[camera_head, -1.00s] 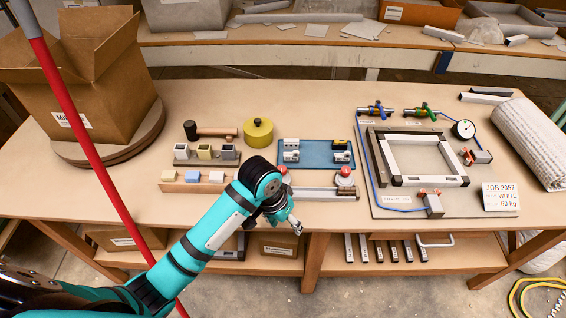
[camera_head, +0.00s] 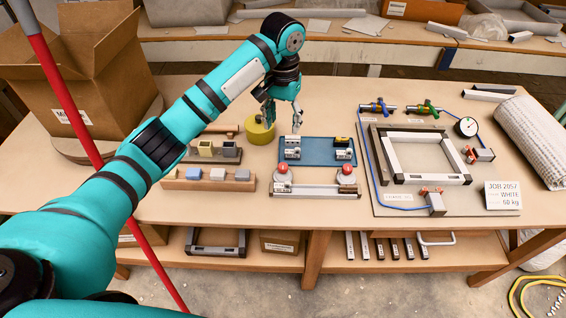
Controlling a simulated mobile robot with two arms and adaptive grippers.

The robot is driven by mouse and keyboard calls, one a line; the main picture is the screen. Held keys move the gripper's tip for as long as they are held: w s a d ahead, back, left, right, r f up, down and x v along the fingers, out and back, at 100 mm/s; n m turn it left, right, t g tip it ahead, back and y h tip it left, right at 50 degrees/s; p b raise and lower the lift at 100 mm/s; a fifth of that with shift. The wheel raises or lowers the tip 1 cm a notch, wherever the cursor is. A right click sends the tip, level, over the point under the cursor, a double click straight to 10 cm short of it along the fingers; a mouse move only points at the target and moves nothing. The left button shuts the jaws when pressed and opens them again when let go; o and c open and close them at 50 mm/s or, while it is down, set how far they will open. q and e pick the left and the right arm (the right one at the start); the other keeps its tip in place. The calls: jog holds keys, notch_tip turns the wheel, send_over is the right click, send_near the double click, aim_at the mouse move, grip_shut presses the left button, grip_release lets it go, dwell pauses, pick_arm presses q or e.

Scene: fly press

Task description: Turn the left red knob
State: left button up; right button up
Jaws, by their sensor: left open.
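Two round red knobs sit on a pale bar at the front of the table's middle. The left red knob (camera_head: 283,169) shows clear of my arm, and the right red knob (camera_head: 347,169) sits apart from it. My left gripper (camera_head: 283,122) is open and empty, with its fingers pointing down. In the picture it is above and behind the left red knob, near the back left corner of the blue tray (camera_head: 318,143). It is not touching the knob. My right gripper is out of view.
Metal fittings (camera_head: 292,147) stand on the blue tray. A yellow round pot (camera_head: 260,130) is close beside my left gripper. A row of coloured blocks (camera_head: 218,174) lies left of the knobs. A metal frame (camera_head: 420,137) with hoses and valves stands at right.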

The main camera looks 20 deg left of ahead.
aim_at(283, 166)
pick_arm(q)
notch_tip(283, 166, down, 17)
jog(key=shift+r+p, duration=0.2)
jog(key=shift+p, duration=0.3)
jog(key=shift+c, duration=0.3)
grip_shut()
